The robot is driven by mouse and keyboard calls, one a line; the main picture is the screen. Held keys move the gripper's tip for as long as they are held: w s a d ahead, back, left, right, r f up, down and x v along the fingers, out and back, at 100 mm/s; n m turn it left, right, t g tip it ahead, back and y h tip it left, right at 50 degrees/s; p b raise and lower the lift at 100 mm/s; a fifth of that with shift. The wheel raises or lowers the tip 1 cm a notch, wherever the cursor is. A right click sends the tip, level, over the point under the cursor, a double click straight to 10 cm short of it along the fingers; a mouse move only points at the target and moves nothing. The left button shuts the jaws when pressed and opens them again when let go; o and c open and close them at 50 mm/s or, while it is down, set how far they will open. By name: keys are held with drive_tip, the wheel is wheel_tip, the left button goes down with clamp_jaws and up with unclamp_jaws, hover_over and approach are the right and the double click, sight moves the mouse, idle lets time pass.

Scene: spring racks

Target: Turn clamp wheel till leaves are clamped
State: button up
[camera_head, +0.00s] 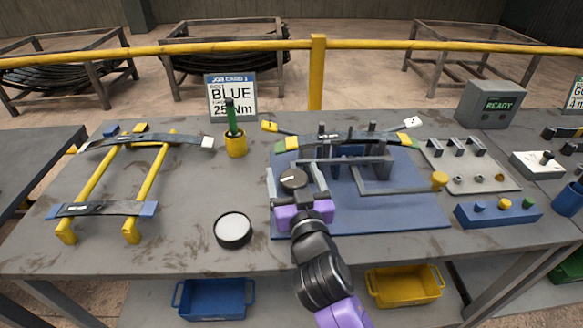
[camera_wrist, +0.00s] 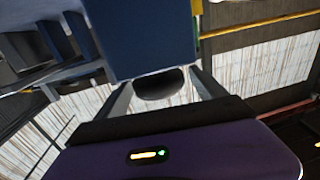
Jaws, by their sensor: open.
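The clamp wheel (camera_head: 293,179) is a dark round knob with a pale mark on top, at the left front of the blue fixture (camera_head: 420,213). My gripper (camera_head: 297,180) is open, with one finger on each side of the wheel. Contact cannot be told. In the wrist view a dark rounded part (camera_wrist: 158,86), apparently the wheel, shows between my fingertips (camera_wrist: 163,84), partly hidden by a blue block (camera_wrist: 150,40). The dark leaves (camera_head: 345,138) lie across the back of the fixture, among upright posts. How tightly they are held cannot be seen.
A grey bar with a yellow knob (camera_head: 439,181) is right of the wheel. A round white-topped tin (camera_head: 233,229) stands left of my arm. A yellow rack (camera_head: 150,190) holds other leaves at left. A yellow cup (camera_head: 236,146) stands behind. The table between rack and fixture is mostly clear.

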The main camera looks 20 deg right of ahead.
drive_tip(key=shift+w+d, duration=0.2)
drive_tip(key=shift+w, duration=0.75)
drive_tip(key=shift+c, duration=0.2)
drive_tip(key=c, duration=1.3)
